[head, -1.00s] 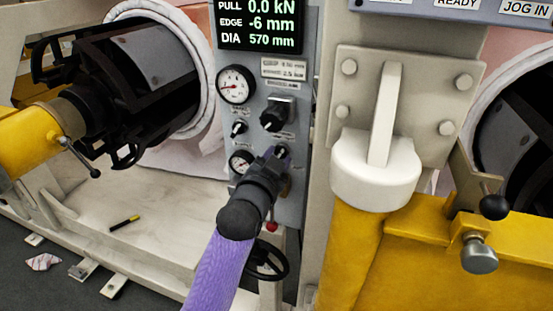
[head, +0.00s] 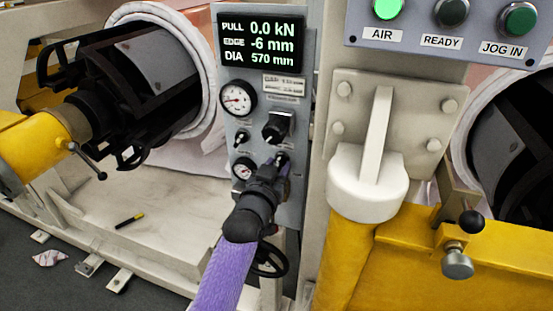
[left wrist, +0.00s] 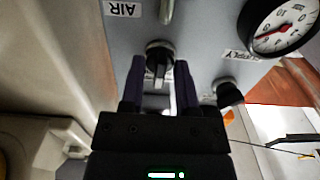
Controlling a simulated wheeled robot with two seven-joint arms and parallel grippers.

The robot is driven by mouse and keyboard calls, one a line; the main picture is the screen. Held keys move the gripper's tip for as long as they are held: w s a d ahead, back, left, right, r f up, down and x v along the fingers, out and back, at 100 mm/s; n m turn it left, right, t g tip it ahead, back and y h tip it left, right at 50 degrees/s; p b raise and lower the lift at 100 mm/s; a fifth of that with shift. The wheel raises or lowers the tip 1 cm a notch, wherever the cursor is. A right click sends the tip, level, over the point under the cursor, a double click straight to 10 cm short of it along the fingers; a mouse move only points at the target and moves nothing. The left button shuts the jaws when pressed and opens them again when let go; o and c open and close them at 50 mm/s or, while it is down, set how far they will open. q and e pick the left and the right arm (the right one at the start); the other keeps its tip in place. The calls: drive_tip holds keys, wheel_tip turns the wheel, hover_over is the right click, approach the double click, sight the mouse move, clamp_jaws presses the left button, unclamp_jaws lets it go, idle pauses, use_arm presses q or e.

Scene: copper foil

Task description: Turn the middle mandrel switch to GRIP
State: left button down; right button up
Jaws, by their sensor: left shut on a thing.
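On the grey control panel (head: 300,200), a small black rotary switch (left wrist: 159,50) with a pale pointer sits between the two dark fingers of my left gripper (left wrist: 160,72), seen in the left wrist view. The fingers stand on either side of the switch and are shut on it. In the head view my left gripper (head: 281,163) reaches the lower right part of the panel and mostly hides this switch. The legend around the switch is not readable, so I cannot tell its setting. My right gripper is not in view.
A larger black knob (head: 277,126) is above the gripper, with a small switch (head: 240,138) and two gauges, upper (head: 238,98) and lower (head: 243,168), to its left. A display (head: 262,42) tops the panel. A button box (head: 440,28) and white flanged post (head: 368,190) stand right.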

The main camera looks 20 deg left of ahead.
use_arm(q)
drive_tip(key=shift+r+n+p, duration=0.1)
drive_tip(key=shift+n+p, duration=0.35)
drive_tip(key=shift+n, duration=0.45)
drive_tip(key=shift+n+p, duration=0.4)
drive_tip(key=shift+n, duration=0.4)
drive_tip(key=shift+n+p, duration=0.4)
drive_tip(key=shift+n, duration=0.8)
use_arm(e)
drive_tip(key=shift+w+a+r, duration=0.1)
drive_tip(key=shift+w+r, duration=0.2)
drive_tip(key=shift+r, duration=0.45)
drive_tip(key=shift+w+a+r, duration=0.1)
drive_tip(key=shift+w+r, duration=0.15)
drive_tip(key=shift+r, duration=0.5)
use_arm(q)
drive_tip(key=shift+n, duration=0.3)
drive_tip(key=c, duration=0.7)
unclamp_jaws()
drive_tip(key=s+p, duration=0.3)
drive_tip(key=s, duration=0.7)
drive_tip(key=shift+a, duration=0.15)
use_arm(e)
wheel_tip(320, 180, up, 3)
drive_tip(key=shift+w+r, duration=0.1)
